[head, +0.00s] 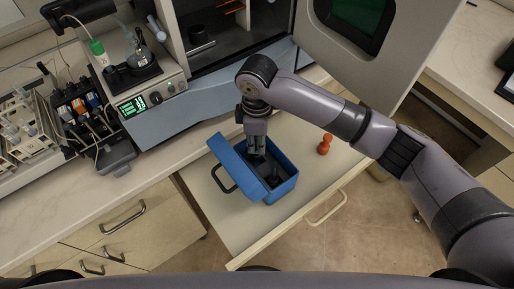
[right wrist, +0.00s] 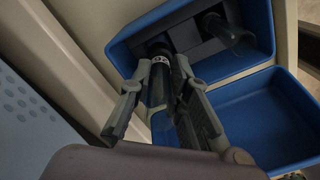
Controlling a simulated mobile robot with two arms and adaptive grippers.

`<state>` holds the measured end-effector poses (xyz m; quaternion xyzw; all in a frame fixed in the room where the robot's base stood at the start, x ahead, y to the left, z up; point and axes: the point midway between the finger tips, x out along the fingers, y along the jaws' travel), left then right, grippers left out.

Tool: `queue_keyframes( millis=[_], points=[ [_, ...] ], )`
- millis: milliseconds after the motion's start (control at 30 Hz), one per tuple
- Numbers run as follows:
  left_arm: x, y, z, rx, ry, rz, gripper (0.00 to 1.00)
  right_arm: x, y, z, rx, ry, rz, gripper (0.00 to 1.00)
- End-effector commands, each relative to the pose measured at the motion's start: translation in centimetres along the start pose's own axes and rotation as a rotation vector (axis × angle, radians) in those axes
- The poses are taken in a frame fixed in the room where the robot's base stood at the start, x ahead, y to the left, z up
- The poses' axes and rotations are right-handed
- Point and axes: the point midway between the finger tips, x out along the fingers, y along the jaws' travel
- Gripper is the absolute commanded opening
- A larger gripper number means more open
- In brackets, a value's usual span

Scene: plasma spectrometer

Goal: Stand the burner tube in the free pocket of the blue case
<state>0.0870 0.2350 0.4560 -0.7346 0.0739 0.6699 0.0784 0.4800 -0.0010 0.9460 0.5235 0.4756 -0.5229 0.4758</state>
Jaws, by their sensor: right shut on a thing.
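The blue case (head: 284,190) stands open on the pulled-out drawer, its lid (head: 232,163) tipped to the left with a black handle. My right gripper (head: 257,147) points down over the case. In the right wrist view the gripper (right wrist: 160,75) is shut on the burner tube (right wrist: 158,92), a clear tube with a dark collar and white markings. The tube's far end is at the dark insert inside the case (right wrist: 262,18); whether it is inside a pocket I cannot tell. Another clear glass piece (right wrist: 232,35) sits in the insert to the right. My left gripper is not in view.
A small orange-red object (head: 325,144) stands on the drawer (head: 232,222) right of the case. The spectrometer (head: 205,105) with its open door (head: 397,50) is behind. A pump unit (head: 135,75) and racks stand at the left.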

Motion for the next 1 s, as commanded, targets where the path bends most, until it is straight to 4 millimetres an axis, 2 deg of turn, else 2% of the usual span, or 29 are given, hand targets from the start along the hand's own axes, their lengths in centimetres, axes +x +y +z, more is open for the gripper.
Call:
queue_keyframes(
  millis=[333,767,800,1000],
  points=[
    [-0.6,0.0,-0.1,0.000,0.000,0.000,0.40,4.2,0.0,0.1,0.001,-0.002,-0.001,0.00],
    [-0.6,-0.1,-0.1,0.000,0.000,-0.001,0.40,4.9,0.0,0.0,0.001,0.000,0.000,0.00],
    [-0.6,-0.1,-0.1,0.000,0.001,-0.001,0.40,4.8,0.0,0.0,0.000,0.000,0.001,0.20],
    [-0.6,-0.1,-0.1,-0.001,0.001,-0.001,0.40,4.8,0.0,0.0,0.001,0.000,0.000,0.33]
  ],
)
